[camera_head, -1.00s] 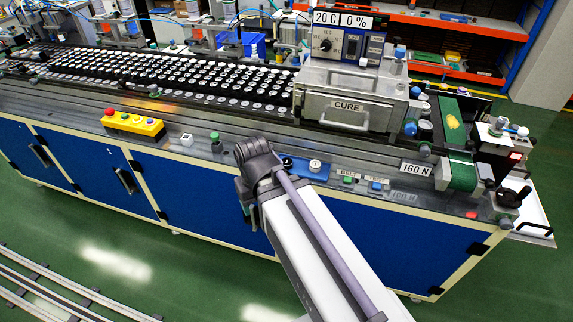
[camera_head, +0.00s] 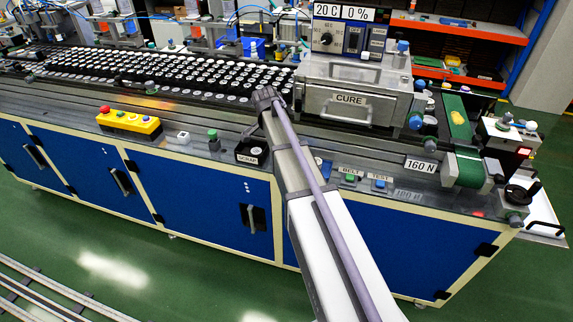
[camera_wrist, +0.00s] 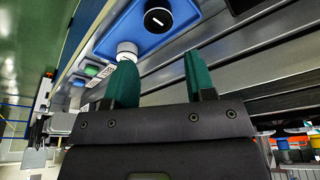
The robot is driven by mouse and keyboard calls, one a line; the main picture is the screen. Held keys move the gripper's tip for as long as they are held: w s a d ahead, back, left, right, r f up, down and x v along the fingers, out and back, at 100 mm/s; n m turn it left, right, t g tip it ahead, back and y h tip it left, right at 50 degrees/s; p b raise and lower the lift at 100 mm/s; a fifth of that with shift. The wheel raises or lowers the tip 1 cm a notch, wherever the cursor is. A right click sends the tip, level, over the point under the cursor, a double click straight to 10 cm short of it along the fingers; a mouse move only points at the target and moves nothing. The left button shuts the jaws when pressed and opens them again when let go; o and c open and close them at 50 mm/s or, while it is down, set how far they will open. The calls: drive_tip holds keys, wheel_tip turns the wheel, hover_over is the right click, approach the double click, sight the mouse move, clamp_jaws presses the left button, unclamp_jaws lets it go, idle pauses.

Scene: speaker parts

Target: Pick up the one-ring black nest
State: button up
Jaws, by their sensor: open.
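A white round piece (camera_wrist: 127,49) stands near the tray's edge, close to the left fingertip in the picture. My gripper (camera_wrist: 161,72) has two green fingers, apart with nothing between them. The black-topped piece lies beyond the fingertips. In the head view, my arm hides my fingers and most of the blue tray (camera_head: 324,170).
Rows of black and white parts (camera_head: 180,75) fill the line behind. The CURE box (camera_head: 350,105) stands right of my arm. A black SCRAP bin (camera_head: 250,151), a yellow button box (camera_head: 130,122) and BELT and TEST buttons (camera_head: 365,180) line the front edge.

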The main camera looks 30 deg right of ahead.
drive_tip(key=b+x, duration=0.5)
drive_tip(key=shift+f+b, duration=0.35)
drive_tip(key=shift+f, duration=0.1)
drive_tip(key=b+x, duration=0.5)
drive_tip(key=shift+s+f, duration=0.1)
drive_tip(key=shift+f, duration=0.1)
drive_tip(key=shift+r, duration=0.25)
drive_tip(key=c, duration=0.6)
drive_tip(key=shift+r+p, duration=0.1)
drive_tip(key=shift+p, duration=0.2)
